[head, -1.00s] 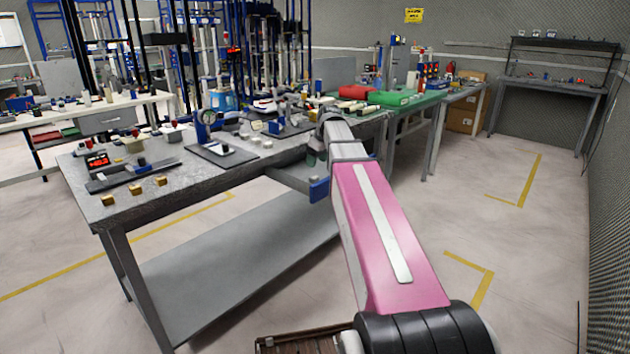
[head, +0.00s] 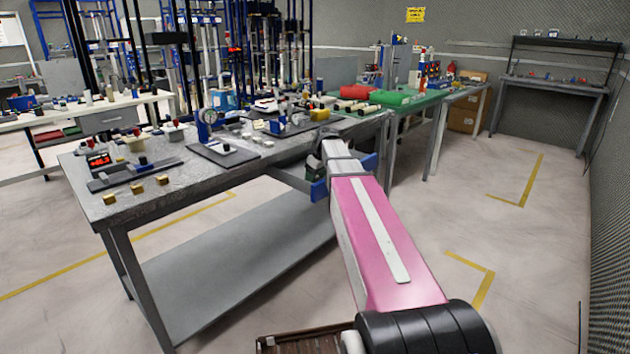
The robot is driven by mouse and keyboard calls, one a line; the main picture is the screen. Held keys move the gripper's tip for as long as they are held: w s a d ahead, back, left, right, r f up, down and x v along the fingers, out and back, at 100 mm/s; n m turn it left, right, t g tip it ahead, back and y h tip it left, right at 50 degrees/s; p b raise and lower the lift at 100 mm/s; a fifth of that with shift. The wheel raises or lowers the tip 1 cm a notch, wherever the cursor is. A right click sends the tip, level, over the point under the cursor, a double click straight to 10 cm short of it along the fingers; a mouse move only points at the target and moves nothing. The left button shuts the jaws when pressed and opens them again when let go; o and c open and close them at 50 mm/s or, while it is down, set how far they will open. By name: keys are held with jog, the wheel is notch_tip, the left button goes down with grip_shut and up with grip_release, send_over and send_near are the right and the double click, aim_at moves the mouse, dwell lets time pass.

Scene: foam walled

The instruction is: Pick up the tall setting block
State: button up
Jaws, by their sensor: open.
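A yellow-brass block (head: 320,115) stands near the right end of the grey bench, just beyond my arm. Three smaller brass blocks, including one at the front corner (head: 109,198), sit in a row along the bench's left front edge. I cannot tell for sure from their size which is the tall setting block. My gripper (head: 345,173) is at the far end of my pink arm, in front of the bench's front edge and apart from the blocks. Its blue parts show on both sides of the wrist, spread open. The wrist hides part of it, and I see nothing held.
The grey bench (head: 72,165) carries a digital readout (head: 99,160), a dial gauge stand (head: 207,122) and several small parts. A green-covered table (head: 425,98) with red items adjoins at the right. The floor to the right is clear.

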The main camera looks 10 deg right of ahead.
jog(key=c, duration=1.1)
jog(key=shift+r, duration=0.15)
